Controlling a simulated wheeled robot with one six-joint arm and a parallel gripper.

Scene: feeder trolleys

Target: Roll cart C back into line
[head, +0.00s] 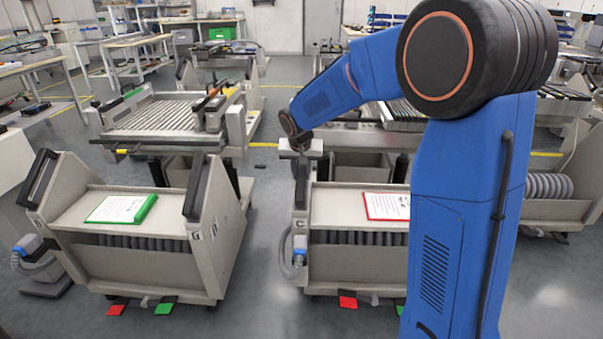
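Cart C (335,203) is a beige feeder trolley with a "C" label on its left side panel. A red-edged clipboard (387,206) lies on its top. My blue arm hides much of its right part. Its left black handle (301,186) rises from the left panel. My gripper (300,152) points down right above this handle, at its upper end. Whether the fingers touch or close around the handle cannot be made out. A red pedal (348,301) and a green pedal, partly hidden, show at its base.
A similar trolley (165,205) with a green clipboard (122,209) stands to the left, with a floor gap (262,240) between it and cart C. A roller-topped machine (160,118) stands behind it. Another trolley (550,209) with reels is at the right.

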